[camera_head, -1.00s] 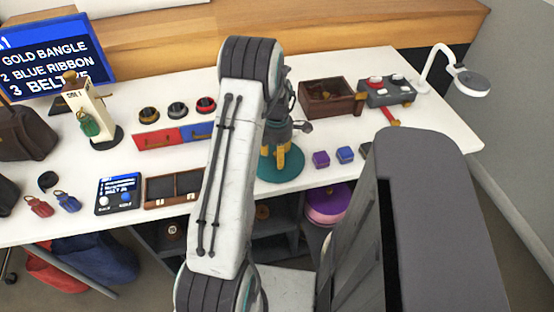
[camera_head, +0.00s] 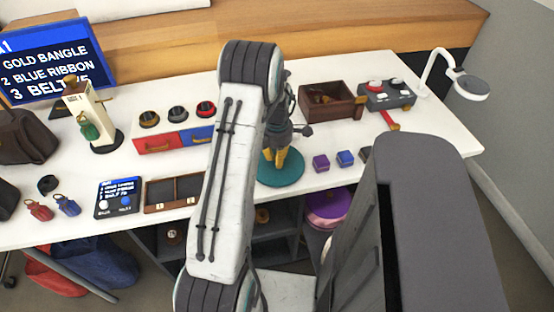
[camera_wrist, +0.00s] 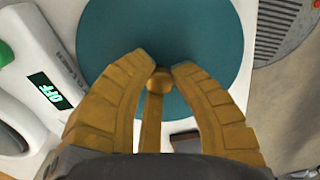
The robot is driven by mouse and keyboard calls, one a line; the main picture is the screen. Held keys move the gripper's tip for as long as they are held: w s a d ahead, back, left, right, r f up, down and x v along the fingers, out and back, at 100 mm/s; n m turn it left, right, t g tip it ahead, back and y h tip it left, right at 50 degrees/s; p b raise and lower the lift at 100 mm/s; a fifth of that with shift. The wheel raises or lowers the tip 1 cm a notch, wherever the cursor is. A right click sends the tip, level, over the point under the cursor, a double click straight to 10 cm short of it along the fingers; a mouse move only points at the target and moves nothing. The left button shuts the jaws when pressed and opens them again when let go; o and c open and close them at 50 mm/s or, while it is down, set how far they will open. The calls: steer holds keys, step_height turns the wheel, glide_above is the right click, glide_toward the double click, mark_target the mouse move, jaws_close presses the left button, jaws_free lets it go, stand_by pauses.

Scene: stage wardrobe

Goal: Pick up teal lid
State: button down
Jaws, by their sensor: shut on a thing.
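The teal lid (camera_head: 290,178) is a flat round disc near the front edge of the white table in the head view, right of my arm. In the wrist view the teal lid (camera_wrist: 205,35) fills the upper middle, with a small gold knob (camera_wrist: 159,82) at its centre. My gripper (camera_wrist: 163,70) has yellow fingers around this knob, shut on it. In the head view my gripper (camera_head: 275,168) points down onto the lid, and my arm hides part of the scene behind it. I cannot tell whether the lid touches the table.
A brown open box (camera_head: 330,115) and a grey control box (camera_head: 388,96) are behind. A divided tray (camera_head: 160,194) lies to the left. The table's front edge is close.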

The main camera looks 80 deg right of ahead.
steer(key=shift+d+r, duration=0.1)
steer(key=shift+r, duration=0.4)
step_height(320, 180, up, 3)
steer(key=shift+r, duration=0.1)
steer(key=s+d+r, duration=0.1)
steer(key=s+r, duration=0.5)
steer(key=s, duration=0.5)
steer(key=shift+d+r, duration=0.25)
steer(key=shift+r, duration=0.05)
